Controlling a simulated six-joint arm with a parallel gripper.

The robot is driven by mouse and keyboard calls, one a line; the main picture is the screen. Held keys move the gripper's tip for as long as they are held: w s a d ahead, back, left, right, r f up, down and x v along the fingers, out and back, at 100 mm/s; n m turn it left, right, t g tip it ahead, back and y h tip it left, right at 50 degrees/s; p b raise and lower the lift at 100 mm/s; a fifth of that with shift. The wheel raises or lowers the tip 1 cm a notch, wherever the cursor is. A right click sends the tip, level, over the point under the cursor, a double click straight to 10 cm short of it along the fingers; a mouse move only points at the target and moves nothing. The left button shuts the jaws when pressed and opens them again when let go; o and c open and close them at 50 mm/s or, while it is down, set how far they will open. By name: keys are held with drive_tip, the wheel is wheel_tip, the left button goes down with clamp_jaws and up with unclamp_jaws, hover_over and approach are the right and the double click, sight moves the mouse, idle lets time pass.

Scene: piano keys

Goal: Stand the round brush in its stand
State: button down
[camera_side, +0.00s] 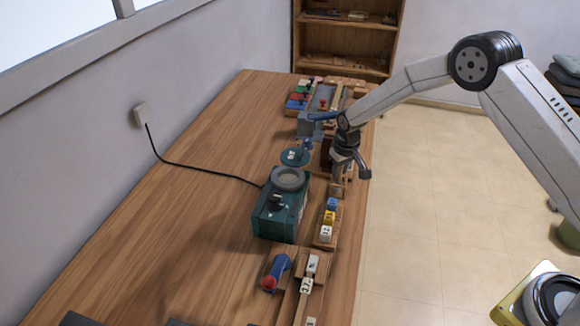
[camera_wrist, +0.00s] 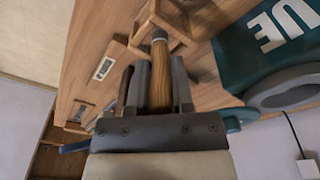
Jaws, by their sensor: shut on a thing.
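My gripper (camera_wrist: 160,65) is shut on the round brush (camera_wrist: 160,85), whose wooden handle stands between the two dark fingers. That far end lies by a small open wooden frame (camera_wrist: 141,24), which looks like the stand. I cannot tell whether the brush is inside the frame or only in front of it. In the side view my gripper (camera_side: 350,165) is low over the table's right edge, just behind a small wooden block-like holder (camera_side: 337,190). The brush is mostly hidden there.
A teal box (camera_side: 281,215) with a round grey top stands left of the gripper, close by in the wrist view too. A rack of colored blocks (camera_side: 327,232) is in front, and trays and tools crowd behind. The table's left side (camera_side: 185,200) is mostly clear, crossed by a black cord.

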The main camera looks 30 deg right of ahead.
idle(0.3)
unclamp_jaws()
idle(0.3)
drive_tip(key=shift+r, duration=0.2)
idle(0.3)
drive_tip(key=shift+r, duration=3.25)
drive_tip(key=shift+s+r, duration=0.1)
drive_tip(key=shift+r, duration=0.05)
